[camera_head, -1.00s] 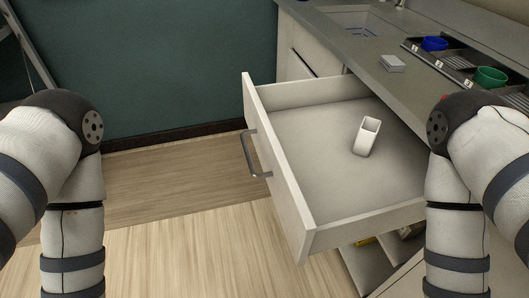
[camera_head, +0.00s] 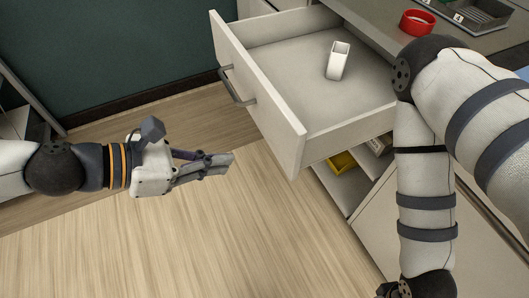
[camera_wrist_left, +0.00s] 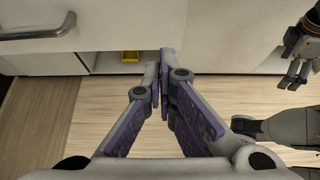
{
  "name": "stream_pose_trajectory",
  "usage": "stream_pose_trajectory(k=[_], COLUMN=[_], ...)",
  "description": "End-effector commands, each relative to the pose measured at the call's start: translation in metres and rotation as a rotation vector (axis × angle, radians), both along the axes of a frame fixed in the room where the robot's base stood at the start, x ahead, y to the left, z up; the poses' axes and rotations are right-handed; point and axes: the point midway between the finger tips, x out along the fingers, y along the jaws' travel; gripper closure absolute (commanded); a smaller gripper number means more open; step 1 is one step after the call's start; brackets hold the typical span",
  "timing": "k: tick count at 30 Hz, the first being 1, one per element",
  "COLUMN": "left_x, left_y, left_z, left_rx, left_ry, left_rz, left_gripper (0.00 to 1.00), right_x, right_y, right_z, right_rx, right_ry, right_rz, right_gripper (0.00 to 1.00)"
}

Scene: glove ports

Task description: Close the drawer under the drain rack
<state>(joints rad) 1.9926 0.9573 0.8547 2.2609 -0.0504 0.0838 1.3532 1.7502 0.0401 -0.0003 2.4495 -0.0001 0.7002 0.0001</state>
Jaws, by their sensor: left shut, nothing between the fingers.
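The drawer (camera_head: 262,92) is pulled open from the cabinet, with a grey bar handle (camera_head: 236,90) on its pale front. A white hollow rectangular container (camera_head: 338,62) stands inside it. The left wrist view shows the drawer's handle (camera_wrist_left: 40,28) at upper left. My left gripper (camera_head: 226,160) is shut and empty, in front of the drawer front and apart from it. Its fingertips (camera_wrist_left: 163,62) meet in the left wrist view. My right gripper (camera_wrist_left: 296,74) shows at the right of the left wrist view; its finger gap is unclear. The drain rack cannot be clearly identified.
A counter (camera_head: 385,35) above the drawer holds a red ring-shaped dish (camera_head: 417,22) and dark trays (camera_head: 480,12). Below the drawer, an open shelf holds a yellow item (camera_head: 342,162). The wooden floor (camera_head: 200,245) before the drawer is clear.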

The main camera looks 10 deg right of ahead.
Motion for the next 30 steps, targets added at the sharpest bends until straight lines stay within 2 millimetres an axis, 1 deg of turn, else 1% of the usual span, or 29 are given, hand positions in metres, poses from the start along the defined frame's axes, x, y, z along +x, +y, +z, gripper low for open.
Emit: stream_pose_trajectory(k=[1,9,11,15,19,30], left_x=[0.0,0.016,0.02,0.027,0.029,0.029], left_y=[-0.01,-0.059,-0.069,-0.086,-0.092,-0.093], left_z=[-0.014,-0.04,-0.035,-0.034,-0.034,-0.035], left_rx=[0.0,0.0,0.002,0.001,0.002,0.002], left_ry=[0.015,0.009,0.001,-0.001,0.001,0.003], left_rz=[-0.006,-0.004,-0.006,-0.003,-0.002,-0.001], left_gripper=[1.0,1.0,1.0,1.0,1.0,1.0], right_x=[-0.006,-0.015,-0.012,-0.009,-0.009,-0.01], right_y=[0.0,0.0,0.0,0.0,0.0,0.0], right_z=[-0.006,-0.015,-0.011,-0.009,-0.009,-0.009], right_rx=[0.0,0.0,0.0,0.001,0.001,0.001], right_ry=[0.022,0.052,0.041,0.033,0.031,0.033], right_rz=[0.0,0.001,0.001,0.001,0.001,0.001], right_gripper=[0.15,0.15,0.15,0.15,0.15,0.15])
